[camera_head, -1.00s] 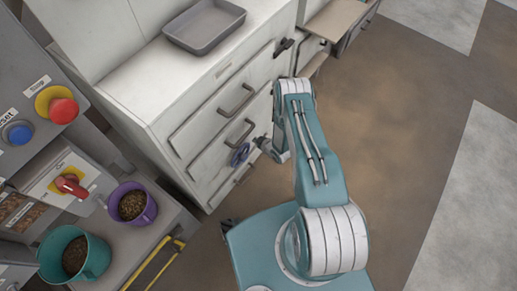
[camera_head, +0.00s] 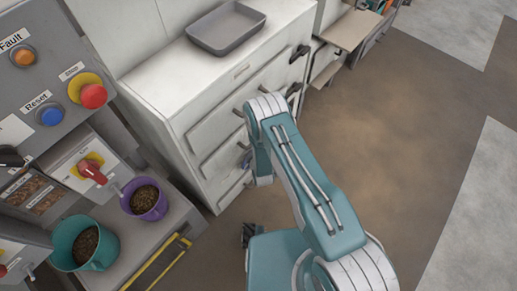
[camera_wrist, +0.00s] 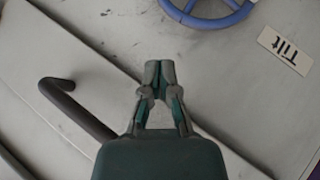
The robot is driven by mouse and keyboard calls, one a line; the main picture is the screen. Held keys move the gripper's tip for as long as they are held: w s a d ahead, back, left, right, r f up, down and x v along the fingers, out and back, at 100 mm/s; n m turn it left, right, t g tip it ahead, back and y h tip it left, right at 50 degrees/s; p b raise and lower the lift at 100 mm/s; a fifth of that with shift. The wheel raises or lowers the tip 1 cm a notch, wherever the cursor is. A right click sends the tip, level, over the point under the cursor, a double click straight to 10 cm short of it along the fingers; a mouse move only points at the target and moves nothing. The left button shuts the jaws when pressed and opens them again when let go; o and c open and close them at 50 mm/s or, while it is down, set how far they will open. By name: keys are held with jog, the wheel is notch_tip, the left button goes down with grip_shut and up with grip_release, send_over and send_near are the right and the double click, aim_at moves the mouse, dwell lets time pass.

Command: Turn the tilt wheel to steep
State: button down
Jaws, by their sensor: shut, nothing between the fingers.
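The tilt wheel is a blue wheel (camera_wrist: 208,8) at the top of the wrist view, cut off by the frame edge. A white label reading "Tilt" (camera_wrist: 285,50) is beside it on the pale panel. In the head view only a small bit of blue wheel (camera_head: 246,161) shows past my arm. My gripper (camera_wrist: 160,68) is shut and empty, with its fingertips short of the wheel and apart from it in the picture. In the head view the gripper is mostly hidden behind my arm. I cannot read the wheel's setting.
A dark drawer handle (camera_wrist: 75,108) is left of my gripper. The white cabinet (camera_head: 200,85) carries a grey tray (camera_head: 226,28). At left are a red knob (camera_head: 92,172), a purple cup (camera_head: 145,200) and a teal cup (camera_head: 84,244) of pellets. Floor at right is clear.

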jog(key=x, duration=0.7)
jog(key=shift+w+a+f, duration=0.15)
jog(key=shift+w+d+f, duration=0.2)
jog(key=shift+d+f, duration=0.15)
jog(key=shift+f, duration=0.15)
jog(key=shift+w+d+f, duration=0.25)
jog(key=shift+d+f, duration=0.1)
jog(key=shift+f, duration=0.15)
jog(key=shift+w+d+f, duration=0.2)
jog(key=shift+w+f, duration=0.1)
jog(key=shift+f, duration=0.2)
jog(key=shift+w+d+f+m+g+y, duration=0.35)
jog(key=shift+d+f+g, duration=0.1)
jog(key=shift+d+g, duration=0.1)
